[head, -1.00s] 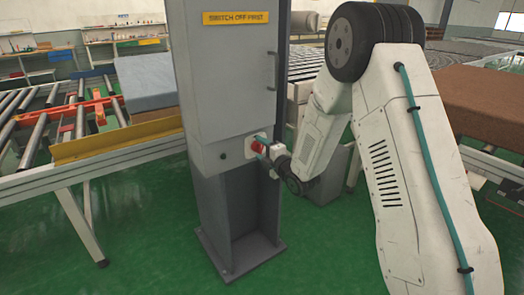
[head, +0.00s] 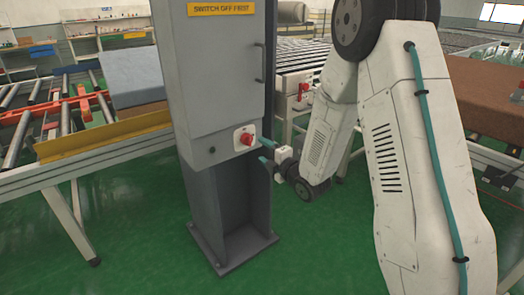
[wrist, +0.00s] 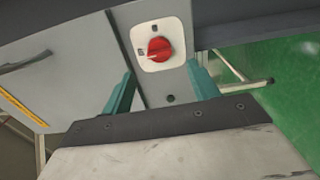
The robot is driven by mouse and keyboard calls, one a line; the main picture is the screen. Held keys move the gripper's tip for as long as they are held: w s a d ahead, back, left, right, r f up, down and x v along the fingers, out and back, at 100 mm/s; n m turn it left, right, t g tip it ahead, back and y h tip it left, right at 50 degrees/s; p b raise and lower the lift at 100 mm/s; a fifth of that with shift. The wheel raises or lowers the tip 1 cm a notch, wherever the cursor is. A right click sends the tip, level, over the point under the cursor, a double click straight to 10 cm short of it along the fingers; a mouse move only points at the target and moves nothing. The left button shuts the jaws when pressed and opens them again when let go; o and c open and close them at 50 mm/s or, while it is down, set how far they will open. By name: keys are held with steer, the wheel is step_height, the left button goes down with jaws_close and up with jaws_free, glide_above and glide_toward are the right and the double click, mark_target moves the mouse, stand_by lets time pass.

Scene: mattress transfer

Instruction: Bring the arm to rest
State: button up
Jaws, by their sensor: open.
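My white arm comes down on the right of the head view, and my gripper (head: 265,152) points left at the grey cabinet (head: 216,85). Its two teal fingers are apart with nothing between them. A red rotary switch (head: 247,139) on a white plate sits on the cabinet front, just left of the fingertips and clear of them. In the wrist view the red switch (wrist: 159,48) lies ahead, between and beyond the open fingers (wrist: 160,82).
A yellow "SWITCH OFF FIRST" label (head: 221,9) is on the cabinet. A roller conveyor (head: 30,130) with a blue-grey mattress (head: 133,78) stands left. Another conveyor (head: 300,52) is behind, and a brown mattress (head: 490,100) is at right. Green floor (head: 130,225) is open in front.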

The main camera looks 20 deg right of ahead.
stand_by(0.3)
step_height(320, 180, down, 7)
steer(key=s+d+m+g+h, duration=0.1)
steer(key=d+m+g+h, duration=0.1)
steer(key=m+g, duration=0.2)
steer(key=s+d+m+g+h, duration=0.4)
steer(key=s+m+g, duration=0.35)
steer(key=s, duration=0.25)
steer(key=s+a+r+m+g, duration=0.1)
steer(key=s+r+m, duration=0.2)
steer(key=s+r, duration=0.4)
steer(key=s+a+r+m+g, duration=0.2)
steer(key=s+r+m, duration=0.2)
steer(key=s, duration=0.9)
steer(key=s+a+r+m+g, duration=0.1)
steer(key=s+a+r+m, duration=0.1)
steer(key=s+r, duration=0.8)
steer(key=shift+s+a+r+m, duration=0.2)
steer(key=shift+s+r+m, duration=0.05)
steer(key=shift+m, duration=0.4)
